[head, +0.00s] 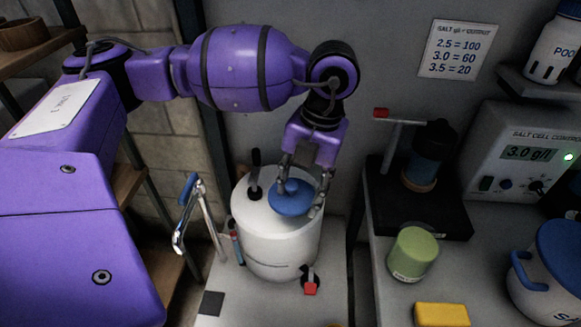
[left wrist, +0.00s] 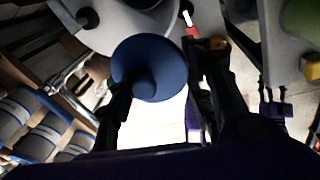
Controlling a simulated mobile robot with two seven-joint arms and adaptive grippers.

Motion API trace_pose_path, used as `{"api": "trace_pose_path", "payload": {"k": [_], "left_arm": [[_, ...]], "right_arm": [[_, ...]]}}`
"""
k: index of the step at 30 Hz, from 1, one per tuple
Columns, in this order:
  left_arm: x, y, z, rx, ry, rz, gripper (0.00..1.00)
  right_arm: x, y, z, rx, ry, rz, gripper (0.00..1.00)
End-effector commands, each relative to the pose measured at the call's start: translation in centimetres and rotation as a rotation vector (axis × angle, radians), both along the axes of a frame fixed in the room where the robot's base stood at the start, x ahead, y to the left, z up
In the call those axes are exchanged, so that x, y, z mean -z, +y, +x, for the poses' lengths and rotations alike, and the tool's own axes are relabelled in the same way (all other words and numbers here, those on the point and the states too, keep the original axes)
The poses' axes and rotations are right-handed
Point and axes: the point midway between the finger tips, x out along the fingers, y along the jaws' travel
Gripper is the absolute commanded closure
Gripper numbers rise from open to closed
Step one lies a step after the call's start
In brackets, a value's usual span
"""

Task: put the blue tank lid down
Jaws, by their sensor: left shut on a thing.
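The blue tank lid (head: 291,199) is a round disc with a knob, held at the top of the white tank (head: 275,247). My left gripper (head: 303,184) points down from above, its fingers shut on the lid. In the left wrist view the lid (left wrist: 150,68) shows between the dark fingers (left wrist: 160,95), in front of the white tank top (left wrist: 118,30). The fingers hide part of the lid, and I cannot tell whether it touches the tank.
A black lever (head: 255,175) stands up from the tank's top, and a red-handled valve (head: 310,288) sits low at its front. A chrome rail with a blue grip (head: 187,205) stands left.

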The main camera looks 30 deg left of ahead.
Motion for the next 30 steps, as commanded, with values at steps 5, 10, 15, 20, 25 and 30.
{"api": "trace_pose_path", "payload": {"k": [5,10,15,20,25,30], "left_arm": [[-1.0,-1.0,-2.3,0.002,0.000,-0.002,0.78],[-1.5,-1.4,-3.3,0.000,0.000,0.000,0.78],[-1.6,-1.5,-3.5,0.010,0.000,0.000,0.78],[-1.7,-1.6,-3.5,0.137,-0.001,-0.001,0.78],[-1.6,-2.0,-3.2,0.429,-0.001,-0.001,0.78],[-1.6,-2.5,-2.6,0.757,-0.001,0.000,0.78]], "right_arm": [[0.1,0.1,-0.2,0.000,0.004,0.001,0.60],[0.1,0.1,-0.2,0.000,0.003,0.001,0.60],[0.1,0.2,-0.1,0.002,0.002,0.003,0.60],[0.1,0.2,-0.1,0.004,0.001,0.004,0.60],[0.1,0.1,-0.1,0.004,0.001,0.004,0.60],[0.1,0.1,-0.2,0.005,0.005,0.003,0.60]]}}
